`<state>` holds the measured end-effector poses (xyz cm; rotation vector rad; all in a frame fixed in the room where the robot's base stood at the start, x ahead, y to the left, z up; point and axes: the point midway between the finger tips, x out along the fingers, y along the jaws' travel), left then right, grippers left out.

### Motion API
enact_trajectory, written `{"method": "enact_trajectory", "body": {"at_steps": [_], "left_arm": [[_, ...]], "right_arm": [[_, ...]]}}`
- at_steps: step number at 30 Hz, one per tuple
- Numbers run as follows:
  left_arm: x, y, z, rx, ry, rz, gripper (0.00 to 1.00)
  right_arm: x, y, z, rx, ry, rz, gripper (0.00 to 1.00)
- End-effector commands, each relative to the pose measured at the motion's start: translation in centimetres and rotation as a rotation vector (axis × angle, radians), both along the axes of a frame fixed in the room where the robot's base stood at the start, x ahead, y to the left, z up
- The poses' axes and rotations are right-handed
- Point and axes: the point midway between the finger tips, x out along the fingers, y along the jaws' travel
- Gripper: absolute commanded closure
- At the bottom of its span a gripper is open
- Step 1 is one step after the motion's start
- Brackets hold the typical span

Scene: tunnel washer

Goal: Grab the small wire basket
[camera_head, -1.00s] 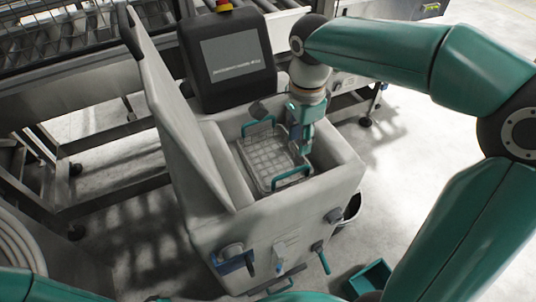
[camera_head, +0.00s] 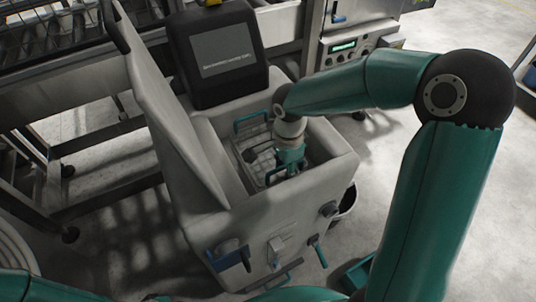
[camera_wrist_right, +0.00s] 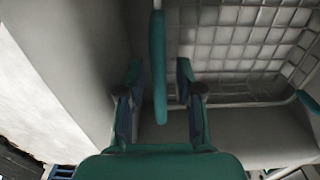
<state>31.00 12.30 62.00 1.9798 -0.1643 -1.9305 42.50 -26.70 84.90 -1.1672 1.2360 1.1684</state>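The small wire basket (camera_head: 250,166) sits inside the open tub of a grey machine (camera_head: 290,215). It has a teal handle at its far end (camera_head: 250,121), and a nearer one is mostly hidden behind my gripper. My right gripper (camera_head: 289,170) points down into the tub at the basket's near right side. In the right wrist view, the basket's mesh (camera_wrist_right: 240,45) fills the upper right. One teal handle (camera_wrist_right: 158,65) stands between the fingers of my right gripper (camera_wrist_right: 158,78), with a gap on each side. My left gripper is not in view.
A dark display (camera_head: 222,52) stands behind the tub. The tub's raised lid (camera_head: 170,110) stands on the left, and its walls closely surround the basket. A metal conveyor frame runs behind. A black bucket (camera_head: 347,201) and a teal bin (camera_head: 357,272) are on the floor at right.

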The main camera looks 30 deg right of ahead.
Motion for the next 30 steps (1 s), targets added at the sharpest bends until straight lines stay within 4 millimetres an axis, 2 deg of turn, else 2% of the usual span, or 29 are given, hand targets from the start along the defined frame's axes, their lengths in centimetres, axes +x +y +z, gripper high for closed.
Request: {"method": "enact_trajectory", "body": {"at_steps": [3, 11, 18, 30], "left_arm": [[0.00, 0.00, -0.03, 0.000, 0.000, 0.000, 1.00], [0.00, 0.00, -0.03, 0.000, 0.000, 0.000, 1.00], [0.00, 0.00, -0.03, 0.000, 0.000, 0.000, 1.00], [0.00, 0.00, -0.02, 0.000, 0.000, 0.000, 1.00]], "right_arm": [[-0.03, 0.03, -1.24, 0.001, 0.001, 0.000, 0.65], [0.00, 0.05, -1.51, 0.001, 0.000, 0.001, 0.65], [0.01, 0.05, -1.49, 0.001, 0.000, 0.001, 1.00], [0.07, 0.04, -1.40, 0.001, -0.003, 0.001, 1.00]]}}
